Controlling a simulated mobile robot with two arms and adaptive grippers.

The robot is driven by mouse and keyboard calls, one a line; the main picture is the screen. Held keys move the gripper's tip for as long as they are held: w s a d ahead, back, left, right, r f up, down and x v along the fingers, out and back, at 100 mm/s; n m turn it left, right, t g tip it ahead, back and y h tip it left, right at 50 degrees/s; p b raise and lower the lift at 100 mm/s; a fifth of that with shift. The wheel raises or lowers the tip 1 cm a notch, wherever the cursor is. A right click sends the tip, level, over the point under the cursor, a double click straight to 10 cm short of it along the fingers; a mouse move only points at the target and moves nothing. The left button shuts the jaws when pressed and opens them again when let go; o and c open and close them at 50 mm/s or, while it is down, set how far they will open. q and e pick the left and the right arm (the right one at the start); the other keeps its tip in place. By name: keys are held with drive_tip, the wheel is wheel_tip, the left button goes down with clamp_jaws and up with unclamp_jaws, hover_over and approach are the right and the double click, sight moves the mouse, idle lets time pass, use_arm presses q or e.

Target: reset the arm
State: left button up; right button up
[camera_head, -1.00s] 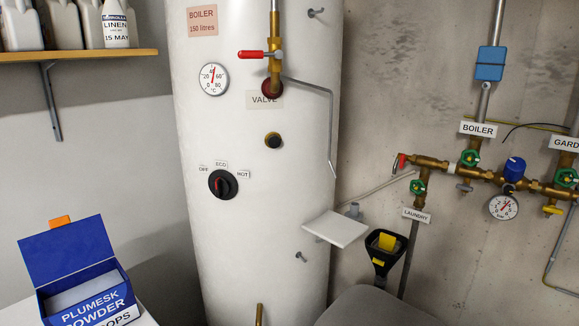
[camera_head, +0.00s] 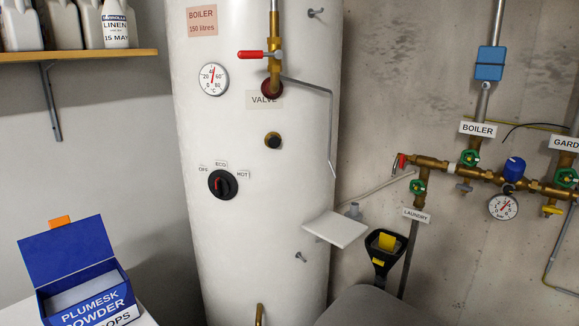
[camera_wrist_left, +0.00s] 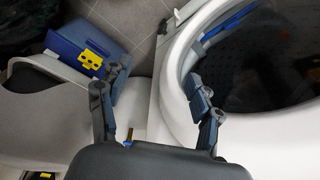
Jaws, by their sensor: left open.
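My left gripper (camera_wrist_left: 156,80) shows in the left wrist view with its two dark fingers spread wide apart. Nothing is between the fingers. To its right is a round opening with a white rim (camera_wrist_left: 176,60) and a dark, perforated inside. The head view shows neither gripper. My right gripper is in neither view.
The white boiler (camera_head: 255,225) with dial knob (camera_head: 222,184) and red-handled valve (camera_head: 252,54) stands centrally. A small white shelf plate (camera_head: 336,229) juts out. Brass pipework (camera_head: 428,162) lines the right wall. A blue powder box (camera_head: 80,270) stands lower left, below a shelf (camera_head: 80,55).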

use_arm(q)
drive_tip(key=s+a+f+g, duration=0.1)
drive_tip(key=s+f, duration=0.3)
drive_tip(key=f, duration=0.4)
drive_tip(key=s+f, duration=0.4)
drive_tip(key=f, duration=0.5)
drive_tip(key=s+a+f, duration=0.2)
drive_tip(key=s+f, duration=0.5)
drive_tip(key=s, duration=0.4)
drive_tip(key=shift+s+a+f+g, duration=0.2)
drive_tip(key=shift+f+g, duration=0.2)
drive_tip(key=shift+o, duration=0.2)
